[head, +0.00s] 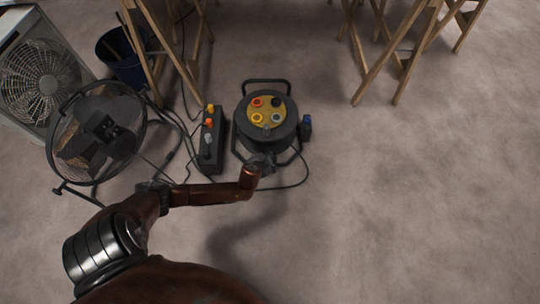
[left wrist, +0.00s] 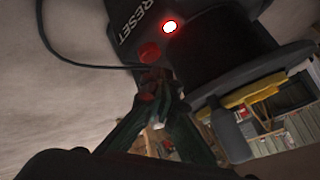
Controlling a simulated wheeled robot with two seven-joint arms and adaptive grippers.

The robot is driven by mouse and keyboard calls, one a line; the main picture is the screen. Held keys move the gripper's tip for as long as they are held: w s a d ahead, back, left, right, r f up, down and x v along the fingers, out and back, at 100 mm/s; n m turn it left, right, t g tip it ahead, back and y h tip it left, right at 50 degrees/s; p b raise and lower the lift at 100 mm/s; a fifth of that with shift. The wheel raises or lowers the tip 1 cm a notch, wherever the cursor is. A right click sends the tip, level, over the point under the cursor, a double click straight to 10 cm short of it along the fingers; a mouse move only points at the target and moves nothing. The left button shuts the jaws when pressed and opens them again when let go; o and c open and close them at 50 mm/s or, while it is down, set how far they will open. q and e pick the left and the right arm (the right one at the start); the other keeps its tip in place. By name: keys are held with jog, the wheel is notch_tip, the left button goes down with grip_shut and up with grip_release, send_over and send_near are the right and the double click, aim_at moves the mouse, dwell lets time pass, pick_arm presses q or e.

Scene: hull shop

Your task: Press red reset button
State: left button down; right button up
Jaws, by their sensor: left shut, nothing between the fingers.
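The cable reel (head: 249,126) stands on the floor with a yellow socket face and a black frame. In the left wrist view, a dark housing on it (left wrist: 105,18) carries white RESET lettering. The red reset button (left wrist: 150,52) is beside the lettering, with a glowing red lamp (left wrist: 170,27) near it. The button cannot be made out in the head view. My left gripper (head: 262,162) is at the reel's near side, shut and empty. In the left wrist view its fingertips (left wrist: 152,80) are just below the button; whether they touch it is unclear. My right gripper is out of view.
A black power strip with plugs (head: 213,145) lies left of the reel. A round fan (head: 96,135), box fan (head: 38,80) and blue bucket (head: 122,62) stand further left. Wooden trestles (head: 400,50) are behind. Cables cross the floor; the right side is clear.

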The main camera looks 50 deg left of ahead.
pick_arm(q)
jog(key=shift+f, duration=0.1)
dwell(0.6)
jog(key=shift+f, duration=0.4)
jog(key=shift+f+b, duration=0.45)
dwell(0.6)
jog(key=shift+r, duration=0.1)
jog(key=shift+r+p, duration=0.8)
jog(key=shift+r, duration=0.05)
